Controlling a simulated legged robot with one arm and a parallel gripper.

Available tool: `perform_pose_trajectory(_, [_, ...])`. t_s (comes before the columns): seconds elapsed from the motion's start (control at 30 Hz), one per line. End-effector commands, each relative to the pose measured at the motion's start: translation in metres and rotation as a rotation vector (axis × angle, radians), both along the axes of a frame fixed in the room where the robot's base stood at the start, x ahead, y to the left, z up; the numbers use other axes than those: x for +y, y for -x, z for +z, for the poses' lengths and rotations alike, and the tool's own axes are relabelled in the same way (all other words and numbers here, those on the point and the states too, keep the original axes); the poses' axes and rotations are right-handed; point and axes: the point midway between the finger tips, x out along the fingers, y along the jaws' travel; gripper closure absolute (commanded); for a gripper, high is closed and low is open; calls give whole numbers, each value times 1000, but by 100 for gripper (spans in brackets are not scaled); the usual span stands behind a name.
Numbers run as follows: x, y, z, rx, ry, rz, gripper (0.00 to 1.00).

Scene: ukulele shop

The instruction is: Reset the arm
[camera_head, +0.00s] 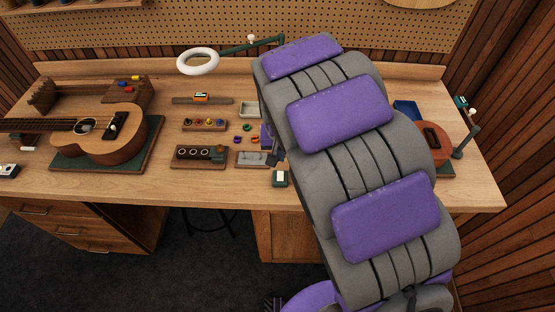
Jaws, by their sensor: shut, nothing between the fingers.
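My arm, grey with purple pads, rises from the bottom right and covers the right middle of the workbench (330,178). What appears to be my gripper (273,157) shows only as a small dark part past the arm's left edge, beside a purple piece. It is shut, with nothing seen held in it. It is over the bench top near a grey tray (250,159). The rest of it is hidden behind my arm.
A ukulele (118,150) lies on a green mat at the left. A ring lamp (198,62) stands at the back. Small trays and coloured parts (205,124) fill the middle. A round brown body (431,143) is partly hidden at the right. The front left bench edge is mostly clear.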

Motion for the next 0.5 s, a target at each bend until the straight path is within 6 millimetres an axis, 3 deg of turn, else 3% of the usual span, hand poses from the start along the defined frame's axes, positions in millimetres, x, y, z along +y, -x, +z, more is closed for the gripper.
perform_pose_trajectory(0.13, [1, 1, 20, -5, -1, 0, 100])
perform_pose_trajectory(0.5, [4, 3, 23, -1, 3, 0, 100])
